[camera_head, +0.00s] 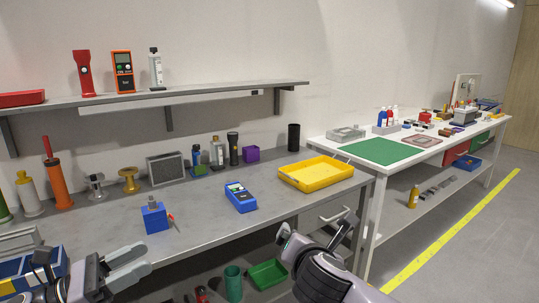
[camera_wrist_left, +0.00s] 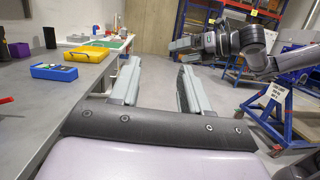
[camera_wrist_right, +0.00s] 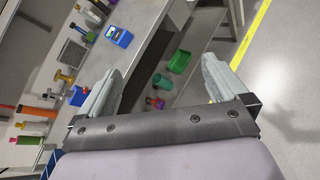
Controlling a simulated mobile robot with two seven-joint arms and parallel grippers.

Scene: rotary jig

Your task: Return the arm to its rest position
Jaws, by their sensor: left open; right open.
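My left gripper (camera_head: 138,262) is at the lower left of the head view, in front of the grey bench. In the left wrist view its two fingers (camera_wrist_left: 159,68) are spread with nothing between them. My right arm enters the head view at the bottom centre, in front of the bench's right end. In the right wrist view my right gripper (camera_wrist_right: 162,72) is also open and empty, with its fingers wide apart. The right arm also shows at the upper right of the left wrist view. Both grippers look clear of the bench objects.
The grey bench (camera_head: 195,208) holds a blue block (camera_head: 154,217), a blue device (camera_head: 240,197) and a yellow tray (camera_head: 316,183). Green containers stand on its lower shelf. A white table (camera_head: 425,152) stands at right. Open floor (camera_head: 480,225) lies beyond, with a yellow line.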

